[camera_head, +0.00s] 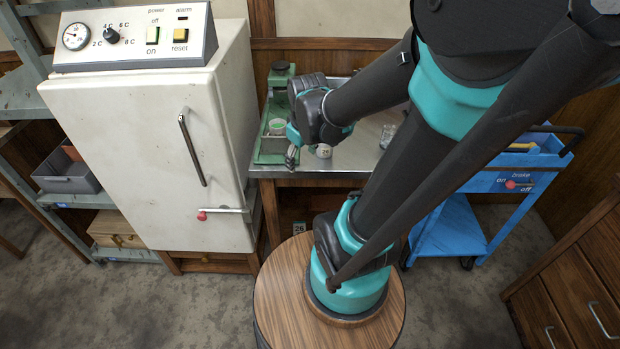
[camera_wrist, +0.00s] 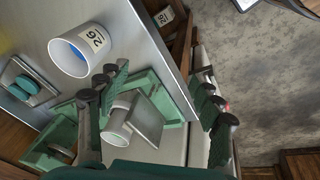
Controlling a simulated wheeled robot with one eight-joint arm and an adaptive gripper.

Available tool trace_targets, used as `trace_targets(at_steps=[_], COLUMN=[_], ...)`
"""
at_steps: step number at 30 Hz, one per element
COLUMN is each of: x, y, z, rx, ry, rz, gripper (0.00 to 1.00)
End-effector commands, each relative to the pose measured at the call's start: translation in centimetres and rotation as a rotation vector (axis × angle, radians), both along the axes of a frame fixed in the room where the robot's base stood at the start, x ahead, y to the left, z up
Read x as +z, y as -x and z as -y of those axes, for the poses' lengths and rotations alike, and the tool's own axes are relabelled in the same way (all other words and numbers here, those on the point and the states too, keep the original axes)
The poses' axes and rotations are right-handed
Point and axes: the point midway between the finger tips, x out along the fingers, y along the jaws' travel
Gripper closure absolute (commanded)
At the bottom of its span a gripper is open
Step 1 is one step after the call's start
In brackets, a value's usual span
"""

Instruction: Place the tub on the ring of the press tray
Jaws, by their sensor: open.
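The white tub (camera_head: 324,151) with a "26" label stands on the metal bench, just right of my gripper in the head view. In the wrist view the tub (camera_wrist: 78,54) is at upper left, its open mouth showing blue inside. The green press tray (camera_head: 270,157) is left of my gripper; the wrist view shows it (camera_wrist: 174,106) between and beyond my fingers. A white ring-like cylinder (camera_head: 277,126) is on the tray, also in the wrist view (camera_wrist: 117,134); whether it is hollow through is unclear. My gripper (camera_head: 292,158) is open and empty; its fingers (camera_wrist: 156,96) are apart.
A white cabinet (camera_head: 150,140) stands close at left, its handle facing the room. A glass vessel (camera_head: 388,134) is farther right on the bench. A blue trolley (camera_head: 500,180) stands at right. A small holder with teal pieces (camera_wrist: 28,82) lies beyond the tub. Open bench lies around the tub.

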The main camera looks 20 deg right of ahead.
Motion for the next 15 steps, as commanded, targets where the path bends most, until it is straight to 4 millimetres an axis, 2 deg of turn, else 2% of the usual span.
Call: trace_targets(at_steps=[1,6,10,15], x=[-1.0,-3.2,-4.0,-4.1], y=[1.5,4.6,5.6,5.8], z=[0.3,0.6,0.7,0.7], rx=[-0.103,-0.392,-0.494,-0.517], ry=[-0.036,-0.143,-0.184,-0.193], rz=[0.017,0.064,0.078,0.082], gripper=[0.34,0.34,0.34,0.34])
